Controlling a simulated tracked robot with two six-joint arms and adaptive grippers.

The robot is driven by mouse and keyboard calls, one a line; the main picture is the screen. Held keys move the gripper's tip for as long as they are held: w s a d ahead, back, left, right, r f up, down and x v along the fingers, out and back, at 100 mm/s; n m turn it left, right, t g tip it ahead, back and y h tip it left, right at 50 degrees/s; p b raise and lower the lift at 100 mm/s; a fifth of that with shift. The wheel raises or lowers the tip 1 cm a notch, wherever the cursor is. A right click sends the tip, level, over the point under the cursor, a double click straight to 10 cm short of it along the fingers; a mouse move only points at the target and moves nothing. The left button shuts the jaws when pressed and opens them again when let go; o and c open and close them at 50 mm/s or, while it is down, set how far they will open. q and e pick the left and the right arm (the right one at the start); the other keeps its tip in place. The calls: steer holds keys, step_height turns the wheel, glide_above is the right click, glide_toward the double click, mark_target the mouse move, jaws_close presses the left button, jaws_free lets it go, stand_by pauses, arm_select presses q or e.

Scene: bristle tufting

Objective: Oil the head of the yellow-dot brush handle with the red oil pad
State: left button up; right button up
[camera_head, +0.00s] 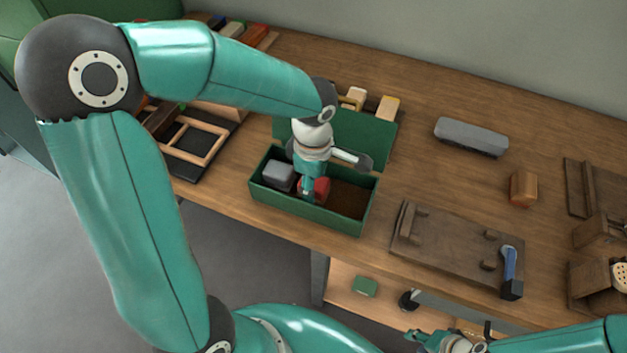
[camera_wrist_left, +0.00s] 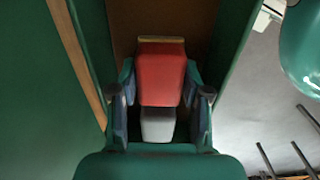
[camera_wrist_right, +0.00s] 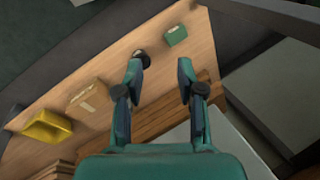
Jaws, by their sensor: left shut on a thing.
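The red oil pad (camera_head: 320,188) is in the open green box (camera_head: 290,213). My left gripper (camera_head: 308,188) reaches down into the box and is shut on it. In the left wrist view the red oil pad (camera_wrist_left: 160,78) sits between the two fingers. A grey block (camera_head: 278,176) stands beside it in the box. My right gripper (camera_head: 450,338) is low at the front right, open and empty in the right wrist view (camera_wrist_right: 160,70). A blue handle-like piece (camera_head: 509,263) stands at the right end of a wooden fixture board (camera_head: 440,245). I cannot make out a yellow dot.
The box's raised green lid (camera_head: 375,140) stands behind it. A grey case (camera_head: 471,136) and a brown block (camera_head: 523,187) lie to the right. Wooden holders (camera_head: 597,283) stand at the far right. A black tray (camera_head: 190,170) lies left. The table between is clear.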

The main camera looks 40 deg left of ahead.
arm_select(q)
steer(key=shift+r+p, duration=2.3)
steer(key=shift+r, duration=1.2)
steer(key=shift+s+f, duration=0.1)
